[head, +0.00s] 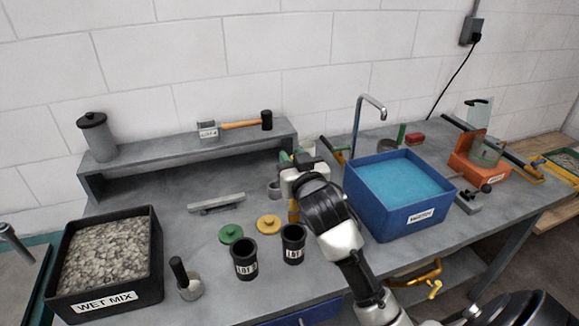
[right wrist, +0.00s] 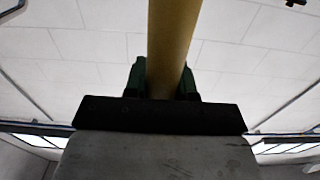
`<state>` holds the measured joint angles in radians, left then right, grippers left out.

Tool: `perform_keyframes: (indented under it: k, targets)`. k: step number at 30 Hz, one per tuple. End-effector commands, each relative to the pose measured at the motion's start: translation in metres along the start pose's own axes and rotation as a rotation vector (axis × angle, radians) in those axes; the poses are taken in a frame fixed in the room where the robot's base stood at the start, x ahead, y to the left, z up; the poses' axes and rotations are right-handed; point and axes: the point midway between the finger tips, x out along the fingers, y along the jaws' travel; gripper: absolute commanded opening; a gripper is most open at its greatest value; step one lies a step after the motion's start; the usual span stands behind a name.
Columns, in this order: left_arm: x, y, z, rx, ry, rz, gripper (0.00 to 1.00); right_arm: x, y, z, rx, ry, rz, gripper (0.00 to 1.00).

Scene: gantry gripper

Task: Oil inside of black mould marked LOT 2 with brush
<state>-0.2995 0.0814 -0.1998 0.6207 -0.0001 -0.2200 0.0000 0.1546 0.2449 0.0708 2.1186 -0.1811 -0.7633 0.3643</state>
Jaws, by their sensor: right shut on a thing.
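Two black cylindrical moulds stand upright on the grey bench in the head view: a left mould (head: 245,258) and a right mould (head: 292,244). Both have white LOT labels, with digits too small to read surely. My right gripper (head: 291,164) is above the bench, behind the right mould and apart from it. In the right wrist view, its green-padded fingers (right wrist: 162,82) are shut on a tan handle (right wrist: 173,40), likely the brush's; no bristles can be made out. A small grey cup (head: 274,188) stands beside the gripper, partly hidden. My left gripper is out of view.
Green (head: 231,234) and yellow (head: 268,224) discs lie behind the moulds. A WET MIX tray (head: 153,270) and a small pot (head: 190,288) stand left. A blue water basin (head: 385,217) is right. A mallet (head: 240,124) lies on the rear shelf (head: 160,148).

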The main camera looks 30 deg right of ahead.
Motion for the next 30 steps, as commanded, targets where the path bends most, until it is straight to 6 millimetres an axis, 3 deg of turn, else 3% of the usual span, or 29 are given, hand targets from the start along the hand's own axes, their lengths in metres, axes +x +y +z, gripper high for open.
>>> perform_keyframes:
  k: [15, 30]
  targets:
    - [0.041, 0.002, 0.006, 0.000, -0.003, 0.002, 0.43, -0.001, 0.000, 0.039, -0.001, 0.002, 0.000, 0.02]
    - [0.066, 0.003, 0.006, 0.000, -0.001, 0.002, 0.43, 0.000, -0.001, 0.078, -0.001, -0.001, -0.001, 0.02]
